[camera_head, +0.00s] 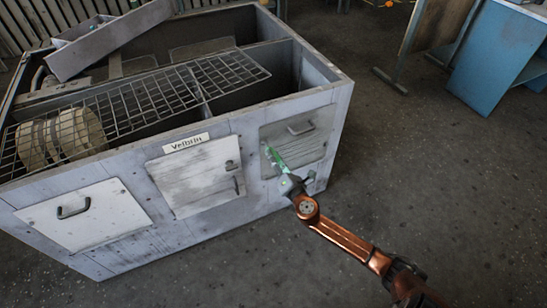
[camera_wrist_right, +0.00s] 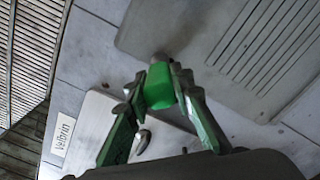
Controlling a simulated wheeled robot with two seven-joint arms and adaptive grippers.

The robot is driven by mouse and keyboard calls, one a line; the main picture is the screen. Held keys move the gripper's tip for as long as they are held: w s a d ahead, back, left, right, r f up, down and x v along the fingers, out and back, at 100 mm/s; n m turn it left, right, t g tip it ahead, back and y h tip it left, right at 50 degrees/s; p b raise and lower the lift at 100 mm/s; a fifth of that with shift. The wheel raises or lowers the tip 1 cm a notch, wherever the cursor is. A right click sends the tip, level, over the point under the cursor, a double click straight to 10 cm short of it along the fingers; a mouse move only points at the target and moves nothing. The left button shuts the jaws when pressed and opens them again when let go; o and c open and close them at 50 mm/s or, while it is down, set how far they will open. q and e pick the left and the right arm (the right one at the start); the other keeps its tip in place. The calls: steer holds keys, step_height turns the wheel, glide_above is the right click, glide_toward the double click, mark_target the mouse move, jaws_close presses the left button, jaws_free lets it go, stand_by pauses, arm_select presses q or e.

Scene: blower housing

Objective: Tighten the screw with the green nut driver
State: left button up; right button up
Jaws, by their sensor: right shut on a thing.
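My right gripper (camera_head: 285,179) reaches the front of the grey blower housing (camera_head: 238,128) from the lower right. In the wrist view, the right gripper (camera_wrist_right: 164,82) is shut on the green nut driver (camera_wrist_right: 158,88), whose green body sits between both fingers. A short grey end of the driver points at the housing front, beside the lower corner of the vented panel (camera_wrist_right: 208,45). In the head view the nut driver (camera_head: 272,156) is a thin green piece near that panel's left edge. I cannot make out the screw, or whether the driver touches it. My left gripper is out of view.
A latched hatch (camera_head: 198,176) and a plain panel with a handle (camera_head: 98,216) are on the housing front. A wire grid (camera_head: 165,92) and a loose box (camera_head: 108,40) lie on top. A blue cabinet (camera_head: 497,55) stands back right. The floor at right is clear.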

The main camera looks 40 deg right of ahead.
jaws_close()
steer(key=shift+s, duration=0.15)
steer(key=p+v, duration=0.1)
steer(key=v, duration=1.1)
steer(key=shift+s+a, duration=0.15)
steer(key=shift+s, duration=0.15)
stand_by(0.5)
steer(key=shift+a, duration=0.1)
